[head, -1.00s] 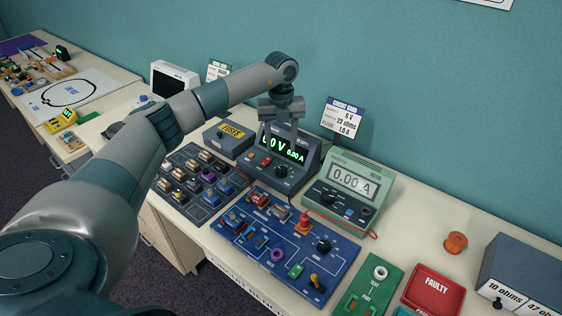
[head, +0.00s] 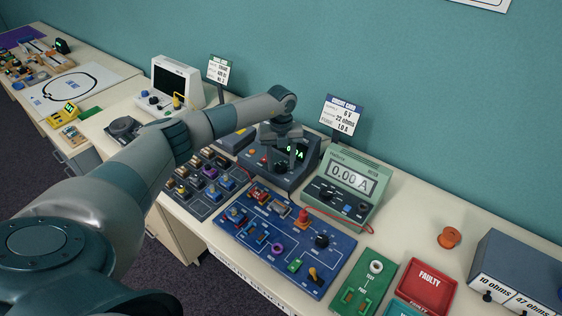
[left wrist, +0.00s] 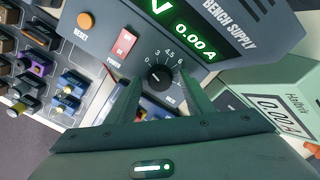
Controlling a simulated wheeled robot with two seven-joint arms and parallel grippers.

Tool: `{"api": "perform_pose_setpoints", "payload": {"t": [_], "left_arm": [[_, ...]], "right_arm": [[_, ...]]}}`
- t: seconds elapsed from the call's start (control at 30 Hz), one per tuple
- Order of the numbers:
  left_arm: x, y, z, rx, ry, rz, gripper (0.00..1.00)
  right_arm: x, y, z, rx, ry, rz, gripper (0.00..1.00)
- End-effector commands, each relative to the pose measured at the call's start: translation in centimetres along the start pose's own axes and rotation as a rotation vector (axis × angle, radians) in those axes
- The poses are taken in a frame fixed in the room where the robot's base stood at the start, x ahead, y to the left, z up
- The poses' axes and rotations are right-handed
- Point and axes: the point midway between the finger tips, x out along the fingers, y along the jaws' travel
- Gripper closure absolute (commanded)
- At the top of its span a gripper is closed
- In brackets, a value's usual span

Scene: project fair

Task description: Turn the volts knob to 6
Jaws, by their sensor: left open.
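The dark bench supply (head: 312,157) stands at the back of the table, its green display partly covered by my left gripper (head: 279,165) in the head view. In the left wrist view the black volts knob (left wrist: 159,77) sits below the display, with a scale including 0, 3, 4.5 and 6 around it. My open left gripper (left wrist: 160,92) points at the panel, a finger on each side of the knob. I cannot tell whether the fingers touch it. The knob's exact setting is too small to read surely. The right gripper is out of view.
A red power switch (left wrist: 124,43) and orange reset button (left wrist: 85,20) are left of the knob. The green meter (head: 352,178) stands close right of the supply, reading 0.00 A. A blue circuit board (head: 330,262) lies in front. A card reads 6 V (head: 341,115).

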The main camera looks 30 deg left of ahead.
Motion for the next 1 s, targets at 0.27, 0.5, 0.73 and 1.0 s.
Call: {"api": "perform_pose_setpoints", "payload": {"t": [0.27,0.5,0.73,1.0], "left_arm": [[0.0,0.0,0.0,0.0,0.0,0.0,0.93],[0.0,0.0,0.0,0.017,-0.001,0.0,0.93],[0.2,0.0,0.0,0.096,-0.001,-0.001,0.93],[0.4,0.0,0.1,0.284,-0.002,-0.002,0.93]], "right_arm": [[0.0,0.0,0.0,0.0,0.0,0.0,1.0],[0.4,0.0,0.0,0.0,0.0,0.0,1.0],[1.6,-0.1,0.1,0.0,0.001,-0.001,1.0],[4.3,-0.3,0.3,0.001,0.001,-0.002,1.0]]}}
